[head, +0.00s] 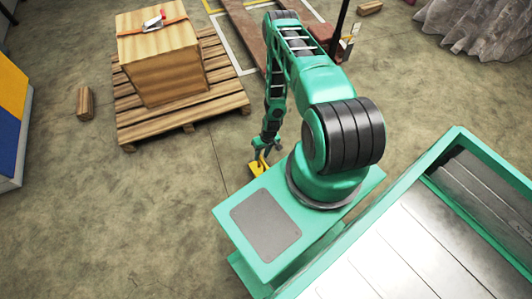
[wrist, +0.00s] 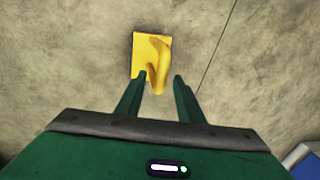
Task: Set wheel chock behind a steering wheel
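The yellow wheel chock (head: 257,168) lies on the concrete floor below my gripper (head: 265,148), close to my base. In the wrist view the chock (wrist: 146,46) shows as a flat yellow block with a curved raised handle. My gripper (wrist: 159,76) is open there, its two green fingers apart. The near end of the handle shows between the fingertips, nearer the left finger. I cannot tell whether that finger touches it. My arm and gripper partly cover the chock in the head view. No steering wheel is recognizable in either view.
A wooden crate (head: 166,72) with an orange strap stands on a wooden pallet (head: 128,122). A wooden block (head: 85,102) lies left of it; another (head: 370,8) lies at the back. A grey draped cover (head: 478,30) is at the back right. Floor left of the chock is clear.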

